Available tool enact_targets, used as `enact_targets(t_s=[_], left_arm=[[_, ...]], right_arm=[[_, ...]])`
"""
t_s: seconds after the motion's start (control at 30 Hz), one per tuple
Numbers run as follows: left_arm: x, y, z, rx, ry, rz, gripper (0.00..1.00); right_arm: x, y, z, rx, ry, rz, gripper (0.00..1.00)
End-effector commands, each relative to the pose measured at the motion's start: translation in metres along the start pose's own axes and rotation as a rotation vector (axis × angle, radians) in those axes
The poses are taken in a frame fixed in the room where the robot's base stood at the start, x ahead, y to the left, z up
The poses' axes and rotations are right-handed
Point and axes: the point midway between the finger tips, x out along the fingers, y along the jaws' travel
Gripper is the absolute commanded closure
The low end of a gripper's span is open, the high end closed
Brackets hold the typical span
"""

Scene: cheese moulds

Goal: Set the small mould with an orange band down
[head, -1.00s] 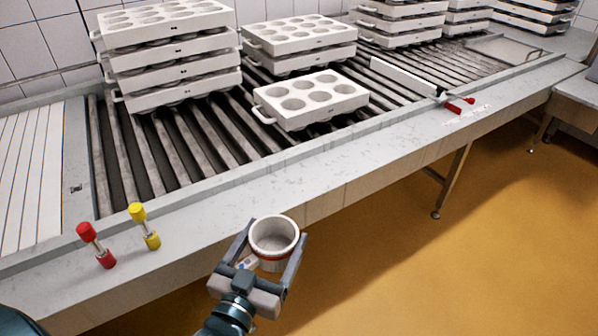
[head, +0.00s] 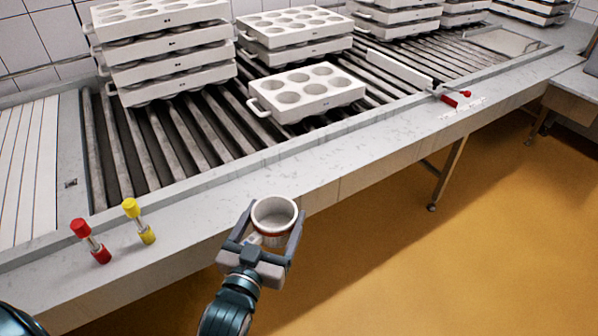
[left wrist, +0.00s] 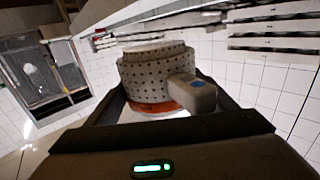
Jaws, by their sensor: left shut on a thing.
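In the left wrist view the mould (left wrist: 145,72) shows a perforated wall and the orange band, between the gripper fingers. My right gripper is not in view.
A white mould block (head: 307,92) with several round holes sits on the rollers. Stacks of blocks (head: 165,55) stand behind it.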

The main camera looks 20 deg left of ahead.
Motion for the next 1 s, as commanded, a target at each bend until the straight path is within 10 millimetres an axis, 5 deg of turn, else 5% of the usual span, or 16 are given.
enact_targets(t_s=[0.3, 0.5, 0.7, 1.0], left_arm=[[0.108, -0.006, -0.004, 0.001, 0.003, -0.064, 0.47], [0.162, -0.008, -0.011, -0.003, 0.002, -0.094, 0.47], [0.184, -0.009, -0.014, -0.005, 0.001, -0.105, 0.47], [0.186, -0.009, -0.013, -0.006, 0.001, -0.106, 0.47]], right_arm=[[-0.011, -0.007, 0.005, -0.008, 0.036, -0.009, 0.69], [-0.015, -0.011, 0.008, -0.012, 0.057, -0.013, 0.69], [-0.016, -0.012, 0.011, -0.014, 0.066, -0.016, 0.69], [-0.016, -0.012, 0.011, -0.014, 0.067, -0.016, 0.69]])
